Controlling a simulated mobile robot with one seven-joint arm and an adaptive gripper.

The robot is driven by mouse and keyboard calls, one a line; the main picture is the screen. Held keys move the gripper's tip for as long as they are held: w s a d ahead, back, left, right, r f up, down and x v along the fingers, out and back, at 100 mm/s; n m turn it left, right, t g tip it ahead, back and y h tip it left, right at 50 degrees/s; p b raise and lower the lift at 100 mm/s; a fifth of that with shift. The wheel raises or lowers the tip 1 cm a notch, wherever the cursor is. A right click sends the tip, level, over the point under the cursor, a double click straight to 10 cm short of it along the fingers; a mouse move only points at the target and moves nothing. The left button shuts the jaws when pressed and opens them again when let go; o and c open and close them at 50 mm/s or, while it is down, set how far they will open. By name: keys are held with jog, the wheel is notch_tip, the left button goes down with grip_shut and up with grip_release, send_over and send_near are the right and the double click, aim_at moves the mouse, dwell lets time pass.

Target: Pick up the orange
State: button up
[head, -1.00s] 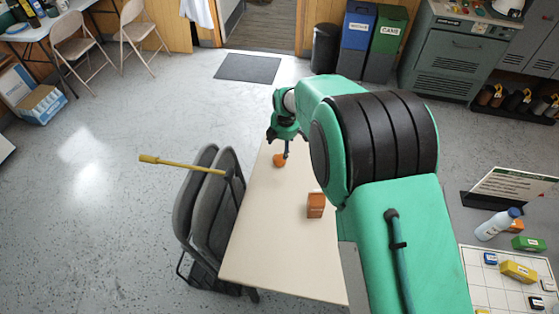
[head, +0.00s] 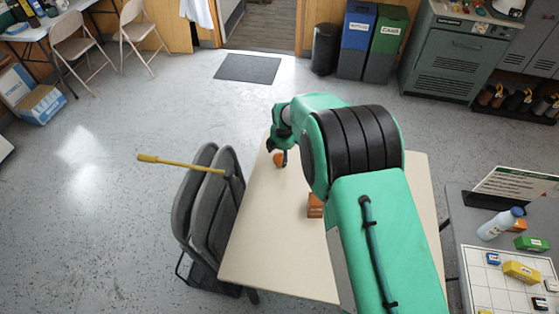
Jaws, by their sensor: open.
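The orange (head: 279,159) lies on the pale table (head: 262,243) near its far left edge, partly covered by my gripper in the head view. My gripper (head: 282,153) is right at the orange, with a finger showing at its right side. The jaws are open; the other finger is hard to make out. I cannot tell whether a finger touches the orange.
An orange-brown box (head: 315,206) stands on the table beside my arm. Folded grey chairs (head: 208,205) with a yellow-handled tool (head: 180,164) across them stand at the table's left. A grey table with a bottle (head: 500,224) and small boxes is at the right.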

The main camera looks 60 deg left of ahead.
aim_at(280, 157)
dwell(0.3)
jog(key=shift+b+x, duration=0.7)
jog(key=shift+x, duration=1.95)
jog(key=shift+s, duration=0.1)
jog(key=shift+c, duration=0.3)
jog(key=c, duration=1.3)
